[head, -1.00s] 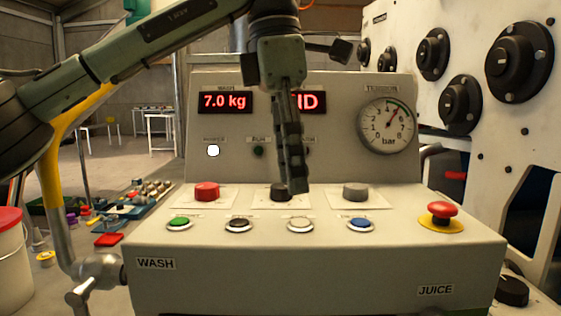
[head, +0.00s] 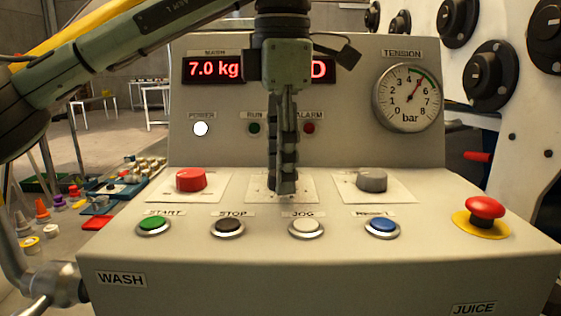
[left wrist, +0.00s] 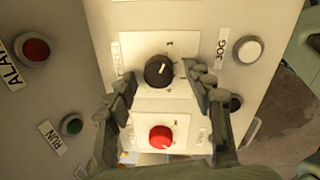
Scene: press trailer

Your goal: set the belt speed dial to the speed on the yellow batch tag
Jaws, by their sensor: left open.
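My left gripper (head: 284,190) hangs fingers down over the middle dial of the sloped panel and hides that dial in the head view. In the left wrist view my left gripper (left wrist: 161,84) is open, with a black dial (left wrist: 160,71) between its fingertips; contact cannot be told. The dial has a pale pointer line and sits on a white plate (left wrist: 185,46) whose lettering is too small to read. A red dial (head: 191,180) stands to its left and a grey dial (head: 372,180) to its right. No yellow batch tag is recognisable. My right gripper is out of view.
START (head: 153,224), STOP (head: 228,225), JOG (head: 306,226) and blue (head: 382,225) buttons line the front, close below the dials. A red emergency mushroom button (head: 485,208) is at right. A tension gauge (head: 408,97) and a 7.0 kg display (head: 213,70) are behind.

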